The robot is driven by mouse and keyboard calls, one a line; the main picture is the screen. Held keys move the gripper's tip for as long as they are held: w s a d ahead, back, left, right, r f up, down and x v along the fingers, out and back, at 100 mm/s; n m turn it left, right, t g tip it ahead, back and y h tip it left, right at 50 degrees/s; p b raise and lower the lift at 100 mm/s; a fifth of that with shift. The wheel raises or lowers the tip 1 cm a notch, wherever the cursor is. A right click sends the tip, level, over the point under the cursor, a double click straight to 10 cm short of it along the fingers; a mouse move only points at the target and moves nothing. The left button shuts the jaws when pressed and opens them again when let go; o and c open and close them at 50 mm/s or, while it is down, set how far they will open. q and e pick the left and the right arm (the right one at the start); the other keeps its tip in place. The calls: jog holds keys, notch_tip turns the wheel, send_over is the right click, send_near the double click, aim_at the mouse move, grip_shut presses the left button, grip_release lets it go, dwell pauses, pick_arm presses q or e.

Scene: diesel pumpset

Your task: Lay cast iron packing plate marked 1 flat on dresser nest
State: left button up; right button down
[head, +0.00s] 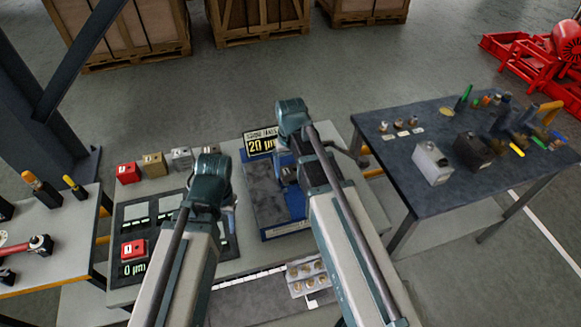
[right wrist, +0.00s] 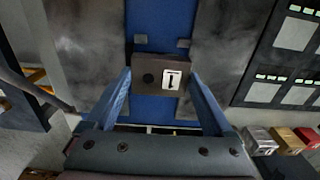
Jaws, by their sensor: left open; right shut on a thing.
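A dark brown-grey plate with a white tag marked 1 (right wrist: 150,77) is between the fingers of my right gripper (right wrist: 158,92), which is shut on it. In the right wrist view it is in front of a blue bed (right wrist: 157,22) between grey metal surfaces; whether it touches the bed I cannot tell. In the head view my right gripper (head: 290,176) is over the blue fixture (head: 270,195), which I take for the dresser nest, and my arm hides the plate. My left gripper (head: 229,222) is open beside the fixture, its fingers mostly hidden.
A sign reading 20 µm (head: 261,144) stands behind the fixture. A black board (head: 131,220) at the left carries a red block marked 1 (head: 134,250). Several blocks (head: 154,165) line the table's back. A tray of round pieces (head: 307,275) lies in front. A dark side table (head: 400,165) stands right.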

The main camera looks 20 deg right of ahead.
jog(key=shift+f+b, duration=0.55)
jog(key=shift+f, duration=0.35)
jog(key=shift+f, duration=0.3)
jog(key=shift+f+b, duration=0.1)
jog(key=shift+b, duration=0.3)
grip_release()
notch_tip(320, 180, up, 14)
jog(key=p, duration=1.4)
